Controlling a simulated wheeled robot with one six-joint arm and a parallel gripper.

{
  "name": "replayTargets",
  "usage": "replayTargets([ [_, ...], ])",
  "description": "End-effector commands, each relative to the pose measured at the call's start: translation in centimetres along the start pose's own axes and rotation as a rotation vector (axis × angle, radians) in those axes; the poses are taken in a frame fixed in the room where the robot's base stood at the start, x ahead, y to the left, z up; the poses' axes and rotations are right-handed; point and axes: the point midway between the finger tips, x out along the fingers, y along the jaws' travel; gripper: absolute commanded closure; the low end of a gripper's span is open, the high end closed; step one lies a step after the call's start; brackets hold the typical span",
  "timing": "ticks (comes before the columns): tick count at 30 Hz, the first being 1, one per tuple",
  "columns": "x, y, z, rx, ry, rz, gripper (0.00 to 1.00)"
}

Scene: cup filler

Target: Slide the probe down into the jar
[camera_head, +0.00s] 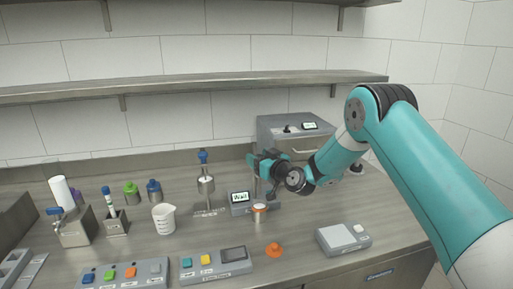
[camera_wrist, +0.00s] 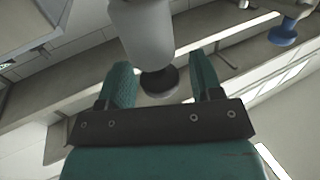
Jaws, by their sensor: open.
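The jar (camera_head: 260,214) is a small pale container with an orange-brown rim, upright on the counter beside the grey device (camera_head: 241,210) whose screen reads "Wait". My gripper (camera_head: 256,164) is above the jar, coming in from the right. In the wrist view my gripper (camera_wrist: 162,82) is open, with a teal finger on each side of the black end of a pale grey cylinder (camera_wrist: 143,35), which looks like the probe. I cannot tell whether either finger touches it. In the head view the probe is mostly hidden by the gripper, and its lower end is unclear.
An orange lid (camera_head: 274,250) lies in front of the jar, with a flat scale (camera_head: 343,239) to its right. A stand with a blue knob (camera_head: 204,157) and a white beaker (camera_head: 163,218) are to the left. Button boxes (camera_head: 216,264) line the front. A grey cabinet (camera_head: 296,132) stands behind.

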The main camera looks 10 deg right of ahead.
Motion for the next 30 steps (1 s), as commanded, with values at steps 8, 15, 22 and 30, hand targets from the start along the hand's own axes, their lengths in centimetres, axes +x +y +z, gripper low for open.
replayTargets([
  [8, 1.7, 0.0, 0.0, 0.001, -0.001, 0.0, 0.41],
  [15, 1.7, 0.0, 0.1, 0.001, -0.001, 0.0, 0.43],
  [22, 1.7, 0.0, 0.1, 0.001, -0.001, 0.001, 0.96],
  [30, 1.7, 0.0, 0.9, 0.0, 0.0, 0.001, 1.0],
])
